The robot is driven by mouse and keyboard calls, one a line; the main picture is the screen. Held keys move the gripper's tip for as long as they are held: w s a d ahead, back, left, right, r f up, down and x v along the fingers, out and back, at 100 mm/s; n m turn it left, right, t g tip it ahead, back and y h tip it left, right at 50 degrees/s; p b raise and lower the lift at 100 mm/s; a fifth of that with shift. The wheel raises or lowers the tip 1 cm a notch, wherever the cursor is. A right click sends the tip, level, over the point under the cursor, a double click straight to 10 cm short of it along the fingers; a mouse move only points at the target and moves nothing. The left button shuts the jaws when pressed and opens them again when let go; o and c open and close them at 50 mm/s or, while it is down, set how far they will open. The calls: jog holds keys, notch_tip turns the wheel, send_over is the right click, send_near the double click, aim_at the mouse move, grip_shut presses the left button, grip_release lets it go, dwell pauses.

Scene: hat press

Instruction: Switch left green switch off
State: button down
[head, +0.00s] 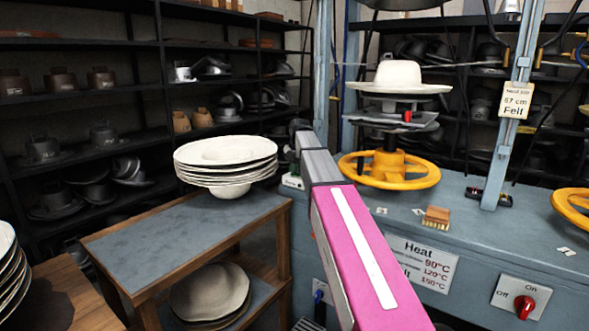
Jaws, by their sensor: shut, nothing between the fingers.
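My arm reaches from the bottom of the head view up to the press bench, its pink link and grey forearm in front. My gripper (291,160) is at the far end of the arm, small and dark. It is shut with nothing held, and its fingertips are hard to make out. A small white fitting with a green part (292,181) shows at the bench's left end, just below the gripper and left of the forearm. It looks like the left green switch, partly hidden by my arm. I cannot tell its position or whether the gripper touches it.
A yellow handwheel (415,178) stands on the blue-grey bench (475,220), under a white hat (398,77). A red rotary switch (524,305) is on the bench front at right. A wooden table (150,240) with stacked hat blanks (226,152) stands left of the arm.

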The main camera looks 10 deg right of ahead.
jog(key=shift+s+d+f, duration=0.1)
jog(key=shift+s+d, duration=0.05)
jog(key=shift+s+d+r, duration=0.2)
jog(key=shift+s+d, duration=0.25)
dwell(0.4)
